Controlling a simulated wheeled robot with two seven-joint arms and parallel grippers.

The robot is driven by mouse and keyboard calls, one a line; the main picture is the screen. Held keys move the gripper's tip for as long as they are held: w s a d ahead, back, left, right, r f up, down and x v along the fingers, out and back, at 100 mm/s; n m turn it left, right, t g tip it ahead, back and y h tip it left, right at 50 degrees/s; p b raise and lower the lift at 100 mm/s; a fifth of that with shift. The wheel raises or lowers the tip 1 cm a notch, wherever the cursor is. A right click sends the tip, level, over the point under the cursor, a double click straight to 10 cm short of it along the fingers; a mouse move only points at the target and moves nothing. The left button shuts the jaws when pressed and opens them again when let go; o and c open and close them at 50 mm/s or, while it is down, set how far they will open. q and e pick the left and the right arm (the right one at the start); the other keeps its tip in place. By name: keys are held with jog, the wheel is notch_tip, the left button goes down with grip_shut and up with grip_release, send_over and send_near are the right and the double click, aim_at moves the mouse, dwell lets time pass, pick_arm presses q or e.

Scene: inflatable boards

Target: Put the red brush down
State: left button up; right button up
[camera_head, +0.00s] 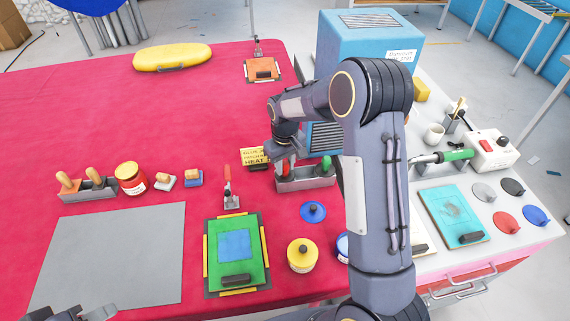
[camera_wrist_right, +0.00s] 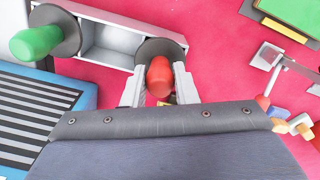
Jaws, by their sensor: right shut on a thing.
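The red brush (camera_wrist_right: 160,77) has a rounded red handle and a dark round disc. My right gripper (camera_wrist_right: 160,92) is shut on its handle, one finger on each side. The disc is at one end of the grey holder (camera_wrist_right: 107,38); I cannot tell whether it rests on it. A green-handled brush (camera_wrist_right: 36,42) is at the holder's other end. In the head view my right gripper (camera_head: 284,160) is over the left end of the holder (camera_head: 310,182), with the red handle partly hidden. A dark part of my left arm shows at the bottom left edge; its jaws cannot be made out.
The holder is on the red table (camera_head: 150,100). Close by are a red-handled clamp (camera_head: 228,190), a blue lid (camera_head: 312,212), a yellow jar (camera_head: 301,255) and a green frame (camera_head: 215,270). A blue machine (camera_head: 350,45) is behind. The table's far left is fairly clear.

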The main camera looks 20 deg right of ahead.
jog(key=shift+f, duration=0.25)
jog(key=o, duration=1)
jog(key=shift+r, duration=0.1)
notch_tip(320, 180, up, 12)
jog(key=p, duration=0.8)
jog(key=s+r+m+t+y, duration=0.1)
jog(key=s+r+y, duration=0.1)
jog(key=s+r, duration=0.55)
jog(key=s+a+r+t, duration=0.1)
jog(key=s, duration=0.6)
jog(key=s+a+r+m+t+y, duration=0.1)
jog(key=s+a+r+t, duration=0.1)
jog(key=s, duration=0.6)
jog(key=s+a+r+m+t, duration=0.1)
jog(key=s+a, duration=0.1)
jog(key=s, duration=0.5)
jog(key=shift+s+r+t+y, duration=0.15)
jog(key=shift+r+t+y, duration=0.15)
jog(key=shift+y, duration=0.1)
